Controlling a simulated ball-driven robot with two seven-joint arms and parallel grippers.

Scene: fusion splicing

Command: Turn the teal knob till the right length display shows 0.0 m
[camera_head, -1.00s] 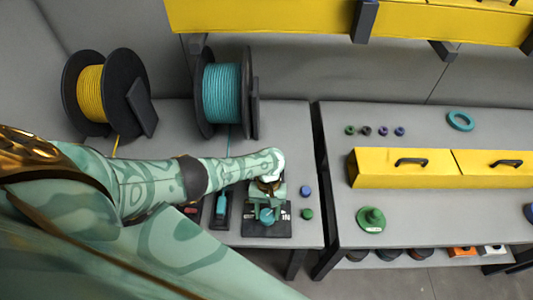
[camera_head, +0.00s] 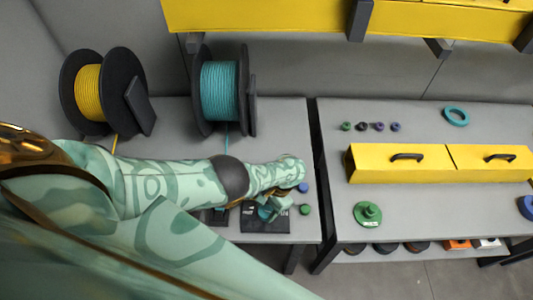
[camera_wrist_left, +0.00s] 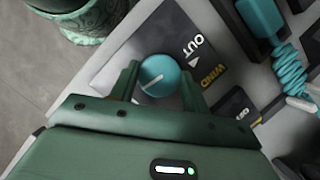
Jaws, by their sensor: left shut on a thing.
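The teal knob (camera_wrist_left: 158,75) sits on a dark panel (camera_wrist_left: 178,28) marked OUT and WIND, with a white arrow. A white line marks the knob's top. My left gripper (camera_wrist_left: 160,82) is shut on the knob, one finger on each side. In the head view my left gripper (camera_head: 270,206) is over the same panel (camera_head: 262,224), and the knob is mostly hidden there. I cannot read a length display in either view. My right gripper is not in view.
A teal cable spool (camera_head: 222,92) and a yellow one (camera_head: 90,92) stand behind my arm. A blue button (camera_head: 302,187) and a green button (camera_head: 305,209) lie close right of the gripper. A teal plug with coiled cord (camera_wrist_left: 262,18) is beside the panel.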

